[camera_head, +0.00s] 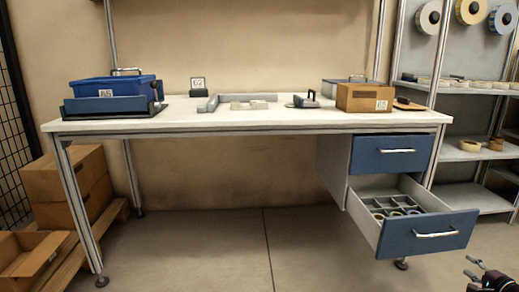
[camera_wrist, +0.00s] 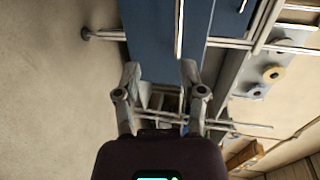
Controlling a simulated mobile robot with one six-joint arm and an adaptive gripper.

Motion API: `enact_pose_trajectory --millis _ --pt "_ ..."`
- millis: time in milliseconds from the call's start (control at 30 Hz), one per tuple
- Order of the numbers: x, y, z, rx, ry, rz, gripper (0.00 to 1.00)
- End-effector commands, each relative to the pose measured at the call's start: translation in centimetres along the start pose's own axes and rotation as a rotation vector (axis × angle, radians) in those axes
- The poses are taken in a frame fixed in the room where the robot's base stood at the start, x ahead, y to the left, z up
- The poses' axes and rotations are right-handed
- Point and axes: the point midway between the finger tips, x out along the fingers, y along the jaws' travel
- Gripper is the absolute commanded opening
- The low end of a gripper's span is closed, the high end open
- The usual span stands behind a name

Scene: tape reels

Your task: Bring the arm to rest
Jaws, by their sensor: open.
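My gripper (camera_head: 474,268) is at the lower right edge of the head view, in front of and to the right of the workbench. It is open, with nothing between its fingers. In the wrist view my gripper (camera_wrist: 160,72) shows two spread fingers, with a blue drawer front (camera_wrist: 155,40) beyond them. The rest of my arm is mostly outside the head view.
The workbench (camera_head: 250,121) has an upper drawer (camera_head: 378,155) that is shut and a lower drawer (camera_head: 430,235) pulled out, with tape reels in compartments. A blue bin (camera_head: 100,90) and a cardboard box (camera_head: 362,98) stand on top. Shelves (camera_head: 475,152) are at right. The front floor is clear.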

Motion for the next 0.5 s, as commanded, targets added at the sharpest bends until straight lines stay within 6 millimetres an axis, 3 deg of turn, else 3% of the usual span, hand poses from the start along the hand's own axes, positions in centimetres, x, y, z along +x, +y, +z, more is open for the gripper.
enact_pose_trajectory --millis 500 --pt "3.1 -0.3 4.8 -0.074 -0.108 0.089 0.53"
